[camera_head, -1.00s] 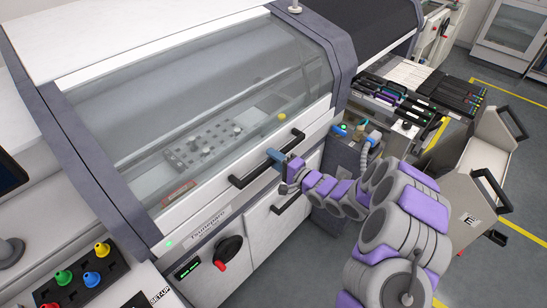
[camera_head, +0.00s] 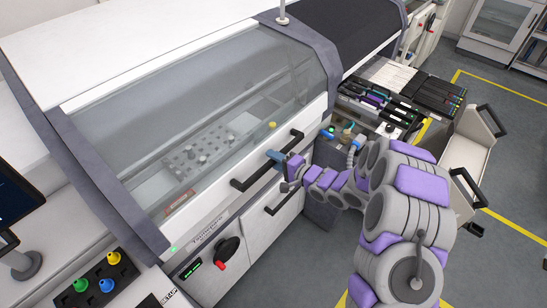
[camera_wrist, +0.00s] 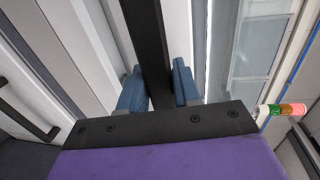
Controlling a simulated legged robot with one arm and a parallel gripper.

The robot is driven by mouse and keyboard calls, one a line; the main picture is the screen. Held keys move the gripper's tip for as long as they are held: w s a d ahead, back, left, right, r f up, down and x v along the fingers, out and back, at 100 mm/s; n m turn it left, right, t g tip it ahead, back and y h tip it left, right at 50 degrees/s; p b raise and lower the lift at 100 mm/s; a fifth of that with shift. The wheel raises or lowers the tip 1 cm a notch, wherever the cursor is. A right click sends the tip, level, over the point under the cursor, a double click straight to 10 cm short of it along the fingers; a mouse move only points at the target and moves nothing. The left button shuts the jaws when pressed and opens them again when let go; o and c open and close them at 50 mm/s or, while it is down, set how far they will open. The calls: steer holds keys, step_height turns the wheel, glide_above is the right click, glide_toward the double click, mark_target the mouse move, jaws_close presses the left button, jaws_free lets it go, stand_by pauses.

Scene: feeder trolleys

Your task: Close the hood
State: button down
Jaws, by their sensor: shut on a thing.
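The hood (camera_head: 210,110) of the white machine is a large clear window in a white frame with dark grey side bands. It is down over the machine's front, and its lower edge meets the white front panel. A black bar handle (camera_head: 252,174) runs along its lower edge. My gripper (camera_head: 277,157) is at the handle's right part. In the wrist view the blue fingertips (camera_wrist: 158,92) stand on either side of the black handle (camera_wrist: 148,45) and are shut on it. Whether a thin gap remains under the hood is too small to tell.
Below are a lower black handle (camera_head: 285,193) and a black knob with a red tip (camera_head: 228,250). Coloured buttons (camera_head: 107,285) sit at lower left. A feeder trolley (camera_head: 470,160) stands at right. Grey floor is free at the lower right.

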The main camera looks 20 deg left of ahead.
steer(key=c, duration=0.9)
jaws_free()
steer(key=shift+d, duration=0.1)
steer(key=p+v, duration=0.1)
steer(key=v, duration=1.6)
steer(key=shift+w, duration=0.1)
